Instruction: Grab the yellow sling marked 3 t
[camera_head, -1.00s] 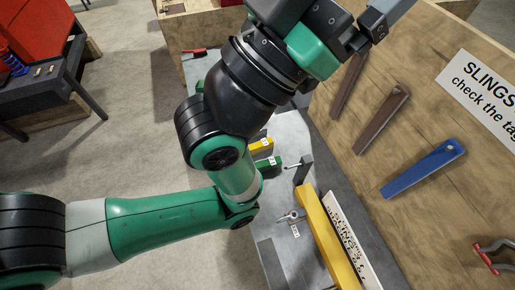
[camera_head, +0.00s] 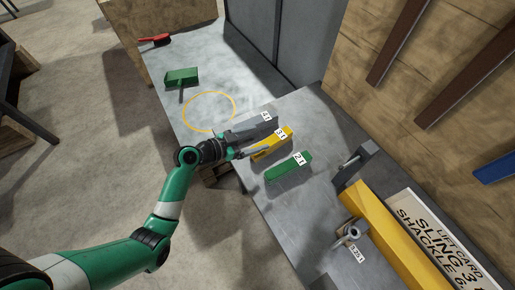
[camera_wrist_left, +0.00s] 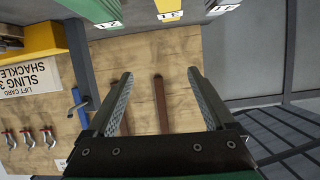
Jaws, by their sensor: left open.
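The yellow sling (camera_head: 272,147) lies folded on the grey bench between a green sling (camera_head: 290,168) and a grey one (camera_head: 258,127). Its white tag reads 3 t. My left gripper (camera_head: 256,143) is open and empty at the yellow sling's near end, its fingers pointing along it. Whether they touch it I cannot tell. In the left wrist view the open gripper (camera_wrist_left: 160,74) shows with the yellow sling (camera_wrist_left: 182,42) at the top edge, roughly in line with the gap. The green sling (camera_wrist_left: 93,12) and part of the grey one are on either side.
A lift card (camera_head: 437,245) stands behind a yellow bar (camera_head: 395,240) at the lower right, near a shackle (camera_head: 351,232). A green block-like tool (camera_head: 181,76) and a red brush (camera_head: 154,40) lie farther back. The yellow-ringed area (camera_head: 208,110) is clear.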

